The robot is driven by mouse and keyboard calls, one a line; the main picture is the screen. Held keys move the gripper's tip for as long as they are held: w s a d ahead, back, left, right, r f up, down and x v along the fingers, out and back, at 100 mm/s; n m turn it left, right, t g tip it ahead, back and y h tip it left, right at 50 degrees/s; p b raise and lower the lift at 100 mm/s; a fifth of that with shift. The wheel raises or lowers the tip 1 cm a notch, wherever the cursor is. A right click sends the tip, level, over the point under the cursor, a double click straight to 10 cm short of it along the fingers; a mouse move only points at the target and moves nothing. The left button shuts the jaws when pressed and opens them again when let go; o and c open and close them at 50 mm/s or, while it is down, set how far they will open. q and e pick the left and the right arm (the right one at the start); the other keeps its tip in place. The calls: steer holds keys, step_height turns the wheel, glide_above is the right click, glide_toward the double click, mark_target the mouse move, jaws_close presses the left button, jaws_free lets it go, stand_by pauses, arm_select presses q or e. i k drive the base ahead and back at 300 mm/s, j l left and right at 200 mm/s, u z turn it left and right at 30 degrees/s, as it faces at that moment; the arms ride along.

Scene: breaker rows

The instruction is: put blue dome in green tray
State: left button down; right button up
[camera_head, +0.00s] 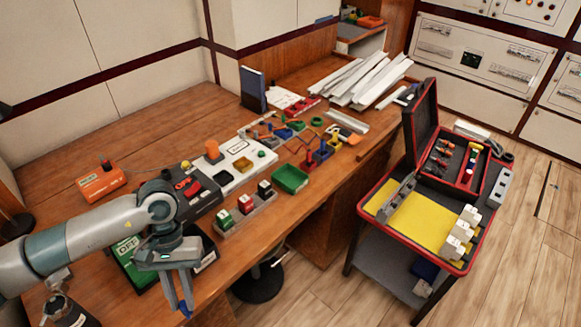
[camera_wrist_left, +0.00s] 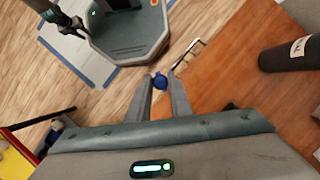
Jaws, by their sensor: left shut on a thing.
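My left gripper (camera_head: 180,304) hangs in front of the desk's near edge, fingers pointing down. It is shut on the blue dome (camera_head: 186,313), which shows small and partly hidden between the fingertips. The left wrist view shows the blue dome (camera_wrist_left: 160,81) gripped at the finger ends. The green tray (camera_head: 290,179) is a shallow rectangular tray on the desk, near its front edge, up and to the right of the gripper. Its inside looks empty.
A holder with several labelled blocks (camera_head: 245,211) stands between my left gripper and the green tray. A white panel (camera_head: 235,162) lies behind it. An orange box (camera_head: 100,182) is at the left. A cart with a yellow mat (camera_head: 415,221) stands apart at the right.

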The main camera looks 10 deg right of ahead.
mark_target(289, 180)
steer(key=i+l, duration=0.15)
steer(key=l, duration=0.15)
steer(key=i+l+u, duration=0.1)
steer(key=l, duration=0.25)
steer(key=i+l, duration=0.2)
steer(key=i+l+u, duration=0.1)
steer(key=l, duration=0.35)
steer(key=i+l, duration=0.3)
steer(key=i, duration=0.4)
